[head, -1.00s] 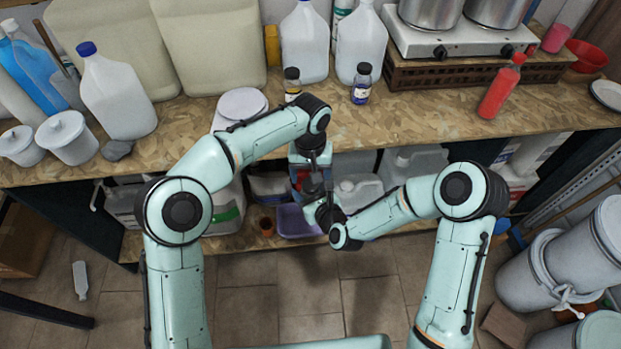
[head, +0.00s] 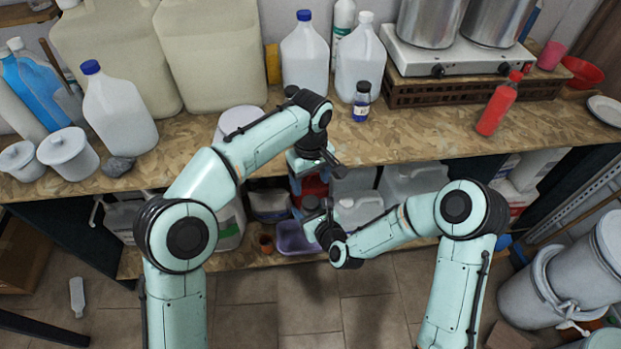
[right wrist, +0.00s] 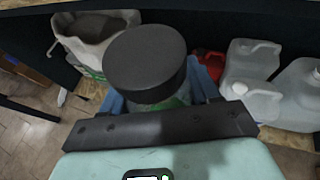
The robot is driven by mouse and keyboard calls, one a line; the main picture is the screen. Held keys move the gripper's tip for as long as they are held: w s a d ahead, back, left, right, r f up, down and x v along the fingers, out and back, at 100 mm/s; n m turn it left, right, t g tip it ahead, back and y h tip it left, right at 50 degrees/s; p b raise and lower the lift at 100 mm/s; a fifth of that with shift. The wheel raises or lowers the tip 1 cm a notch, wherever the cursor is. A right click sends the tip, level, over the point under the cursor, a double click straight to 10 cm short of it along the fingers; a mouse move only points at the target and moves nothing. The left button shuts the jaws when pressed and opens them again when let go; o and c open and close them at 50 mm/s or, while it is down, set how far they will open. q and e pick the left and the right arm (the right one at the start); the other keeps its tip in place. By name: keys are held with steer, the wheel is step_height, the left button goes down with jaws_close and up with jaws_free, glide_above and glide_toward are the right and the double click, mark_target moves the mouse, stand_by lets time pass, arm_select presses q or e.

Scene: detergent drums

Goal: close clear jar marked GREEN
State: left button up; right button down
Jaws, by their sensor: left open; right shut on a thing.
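In the right wrist view a clear jar (right wrist: 178,101) with some green on it stands in my right gripper (right wrist: 160,95), between its blue fingers. A wide black lid (right wrist: 145,58) sits over its mouth; I cannot tell how tight it is. In the head view my right gripper (head: 316,212) is in front of the bench edge, and the jar is mostly hidden there. My left gripper (head: 317,163) is open, above and apart from the right one, with nothing seen in it. The jar's marking cannot be read.
The bench (head: 430,125) carries a small blue-labelled bottle (head: 361,103), white jugs (head: 305,50), a red bottle (head: 497,105) and a hotplate (head: 455,62) with pots. A lower shelf holds more jugs and a purple tub (head: 294,238).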

mark_target(311, 201)
arm_select(q)
step_height(311, 201, down, 8)
steer(key=shift+f, duration=0.1)
stand_by(0.7)
steer(key=c, duration=1.1)
steer(key=shift+m, duration=1.6)
steer(key=o, duration=1.2)
steer(key=shift+c, duration=0.2)
steer(key=shift+r, duration=0.2)
